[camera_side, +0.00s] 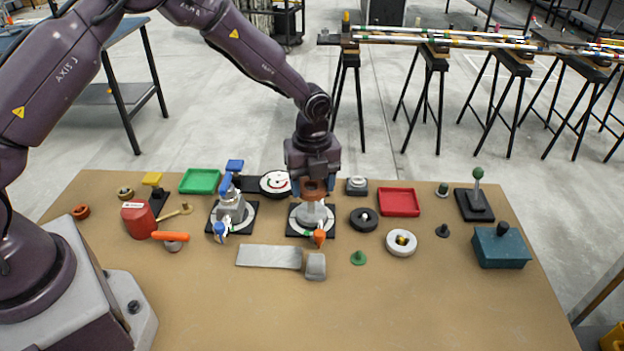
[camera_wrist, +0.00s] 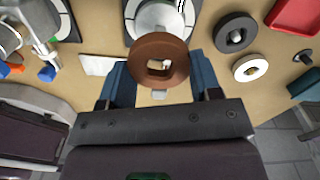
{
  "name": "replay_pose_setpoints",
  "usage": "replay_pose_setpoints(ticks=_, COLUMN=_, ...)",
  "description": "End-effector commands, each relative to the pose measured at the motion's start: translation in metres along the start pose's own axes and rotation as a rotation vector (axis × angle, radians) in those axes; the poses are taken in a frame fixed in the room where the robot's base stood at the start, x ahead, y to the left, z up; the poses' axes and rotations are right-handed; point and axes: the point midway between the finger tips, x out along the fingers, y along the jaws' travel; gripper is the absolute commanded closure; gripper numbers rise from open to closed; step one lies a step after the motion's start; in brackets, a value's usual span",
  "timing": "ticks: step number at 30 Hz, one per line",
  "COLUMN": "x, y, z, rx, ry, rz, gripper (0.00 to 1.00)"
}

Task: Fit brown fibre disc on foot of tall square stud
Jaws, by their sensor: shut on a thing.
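The brown fibre disc (camera_wrist: 176,49) is a thick ring with a squarish hole. My gripper (camera_wrist: 160,76) is shut on it, with a blue finger on each side. In the side view, my gripper (camera_side: 313,181) holds the disc (camera_side: 314,190) low over the right grey fixture (camera_side: 312,215), which stands on a round pale plate. A small pale patch shows through the hole in the wrist view; I cannot tell what it is. The tall square stud is not clearly visible; the disc and gripper hide the fixture's top. I cannot tell whether disc and fixture touch.
A similar fixture with a blue handle (camera_side: 231,207) stands to the left. A dial gauge (camera_side: 275,183) is close behind. A black ring (camera_side: 356,222), a white ring (camera_side: 393,247) and a red tray (camera_side: 399,201) lie to the right.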

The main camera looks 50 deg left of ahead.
Motion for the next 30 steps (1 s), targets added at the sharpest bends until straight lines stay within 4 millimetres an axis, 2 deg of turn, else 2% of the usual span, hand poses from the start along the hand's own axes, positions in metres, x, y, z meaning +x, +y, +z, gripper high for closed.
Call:
replay_pose_setpoints(ticks=18, x=0.018, y=0.0, z=0.0, rx=0.0, ry=-0.001, rz=-0.001, gripper=0.65)
replay_pose_setpoints(ticks=30, x=0.018, y=0.0, z=0.0, rx=0.0, ry=-0.001, rz=-0.001, gripper=0.65)
